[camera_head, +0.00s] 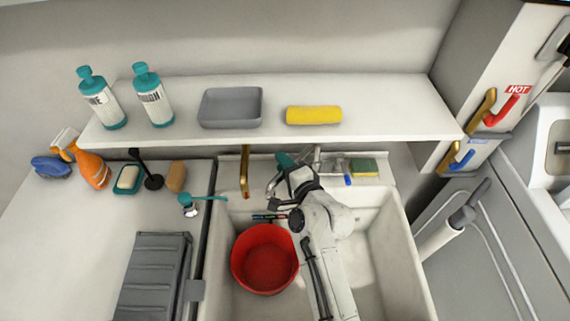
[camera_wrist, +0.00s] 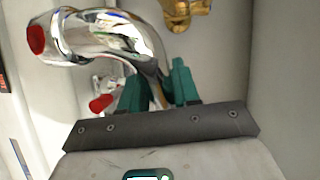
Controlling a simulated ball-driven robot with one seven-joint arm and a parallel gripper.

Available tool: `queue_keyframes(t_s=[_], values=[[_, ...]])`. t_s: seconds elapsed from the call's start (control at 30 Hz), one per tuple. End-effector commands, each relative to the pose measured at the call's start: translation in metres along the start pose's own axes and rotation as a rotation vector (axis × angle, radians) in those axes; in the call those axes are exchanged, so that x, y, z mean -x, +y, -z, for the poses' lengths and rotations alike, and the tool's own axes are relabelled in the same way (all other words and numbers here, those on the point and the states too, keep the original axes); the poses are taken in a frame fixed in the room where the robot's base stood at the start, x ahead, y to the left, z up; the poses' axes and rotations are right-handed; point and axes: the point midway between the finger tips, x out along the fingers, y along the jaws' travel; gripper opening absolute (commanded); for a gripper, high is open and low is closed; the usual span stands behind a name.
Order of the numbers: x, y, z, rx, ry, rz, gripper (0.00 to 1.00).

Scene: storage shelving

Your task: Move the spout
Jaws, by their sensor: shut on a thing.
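The chrome spout (camera_wrist: 110,35) arches across the upper left of the wrist view, with a red opening at its left end. In the head view, part of the curved spout (camera_head: 271,186) shows just left of my gripper (camera_head: 286,162), at the back of the sink. In the wrist view, the teal fingers of my gripper (camera_wrist: 158,88) stand on either side of the spout's lower pipe and are shut on it. The spout's base is hidden behind the fingers. My arm covers part of the faucet in the head view.
A red basin (camera_head: 265,288) sits in the white sink (camera_head: 385,262), below and left of my gripper. A brass pipe (camera_head: 245,176) hangs left of the spout. A shelf (camera_head: 385,110) juts out above the faucet. A sponge (camera_head: 364,167) lies on the right ledge.

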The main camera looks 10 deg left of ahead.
Motion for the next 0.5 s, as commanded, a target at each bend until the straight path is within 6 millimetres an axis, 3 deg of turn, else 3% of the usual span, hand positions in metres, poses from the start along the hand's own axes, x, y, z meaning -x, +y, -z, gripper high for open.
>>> queue_keyframes(t_s=[0.1,0.13,0.33,0.5], values=[[0.0000,0.0008,-0.0006,-0.001,-0.002,-0.001,0.00],[0.0000,0.0008,-0.0006,-0.001,-0.002,-0.002,0.33],[0.0001,0.0006,-0.0005,0.000,-0.002,-0.001,0.52],[0.0001,0.0004,-0.0004,0.000,-0.002,-0.001,0.52]])
